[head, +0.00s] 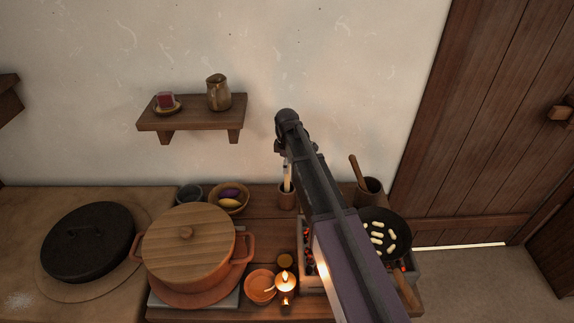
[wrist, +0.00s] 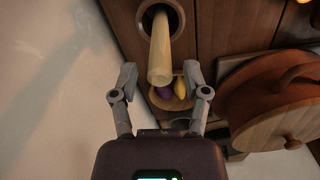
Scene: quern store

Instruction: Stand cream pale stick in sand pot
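The cream pale stick (head: 288,184) stands nearly upright in a small brown pot (head: 287,200) at the back of the counter. In the wrist view the stick (wrist: 160,52) points out of the pot's round mouth (wrist: 144,20), its free end towards me. My gripper (wrist: 159,72) is open, with the stick's free end between the fingertips in the picture and a gap on either side. I see no contact. In the head view my arm hides most of the gripper. The sand inside the pot cannot be made out.
A bowl (head: 229,208) with purple and yellow items and a lidded pot (head: 142,250) stand left. A lit candle (head: 285,280) stands in front. A pan (head: 398,227) over coals and a mortar (head: 375,192) with a pestle are right. A wall shelf (head: 190,123) hangs above.

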